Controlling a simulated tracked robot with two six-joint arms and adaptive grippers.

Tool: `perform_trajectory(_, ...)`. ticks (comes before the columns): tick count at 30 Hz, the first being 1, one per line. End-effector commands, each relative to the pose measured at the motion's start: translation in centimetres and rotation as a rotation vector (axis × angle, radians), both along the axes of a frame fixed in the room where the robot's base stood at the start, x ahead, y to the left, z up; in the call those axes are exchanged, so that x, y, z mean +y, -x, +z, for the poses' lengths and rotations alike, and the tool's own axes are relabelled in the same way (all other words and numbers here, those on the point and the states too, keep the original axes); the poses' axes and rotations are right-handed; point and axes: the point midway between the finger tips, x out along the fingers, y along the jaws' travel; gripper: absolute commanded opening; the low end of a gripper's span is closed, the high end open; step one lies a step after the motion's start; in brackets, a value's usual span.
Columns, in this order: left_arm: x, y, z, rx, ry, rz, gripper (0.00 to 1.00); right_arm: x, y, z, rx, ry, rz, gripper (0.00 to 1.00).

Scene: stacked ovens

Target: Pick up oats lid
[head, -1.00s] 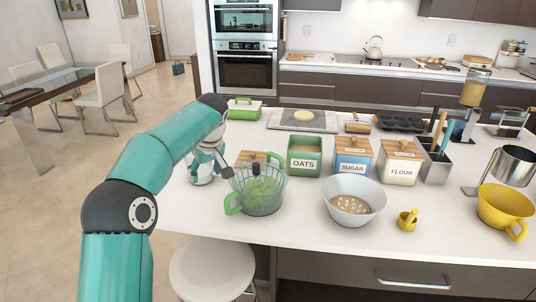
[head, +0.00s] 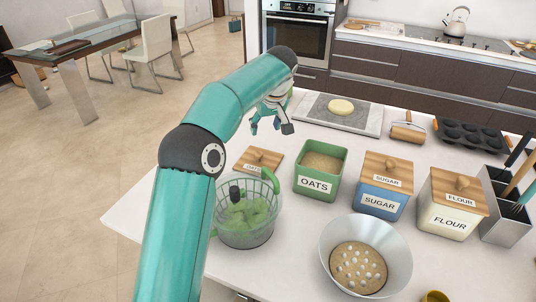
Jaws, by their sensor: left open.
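The oats lid (head: 262,159) is a wooden square that lies on the white counter, left of the green oats canister (head: 314,187). The canister stands open with oats showing inside. My left gripper (head: 270,129) is open and empty, beyond the lid in the picture and apart from it. My right gripper is not in view.
The blue sugar canister (head: 380,203) and cream flour canister (head: 450,221) have wooden lids on. A bowl (head: 331,250) stands in front. A marble board (head: 363,121) with dough, a rolling pin (head: 408,133) and a muffin tin (head: 471,137) lie behind.

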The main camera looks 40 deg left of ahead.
Motion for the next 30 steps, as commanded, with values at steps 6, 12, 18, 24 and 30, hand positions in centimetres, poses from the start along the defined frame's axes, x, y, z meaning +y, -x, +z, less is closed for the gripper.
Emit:
perform_trajectory(6,0.8,-0.4,-2.4,0.005,0.001,0.002,0.59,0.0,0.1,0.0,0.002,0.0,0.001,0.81)
perform_trajectory(12,2.7,-0.8,-6.3,0.006,0.001,0.009,0.59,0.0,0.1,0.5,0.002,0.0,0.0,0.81)
perform_trajectory(18,4.1,-1.3,-9.6,0.005,0.001,0.012,0.59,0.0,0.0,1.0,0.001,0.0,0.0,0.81)
perform_trajectory(24,4.6,-1.5,-10.8,0.002,0.0,0.012,0.59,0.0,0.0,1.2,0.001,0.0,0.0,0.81)
perform_trajectory(30,5.5,-1.4,-12.5,0.007,0.001,0.013,0.59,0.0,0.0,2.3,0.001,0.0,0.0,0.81)
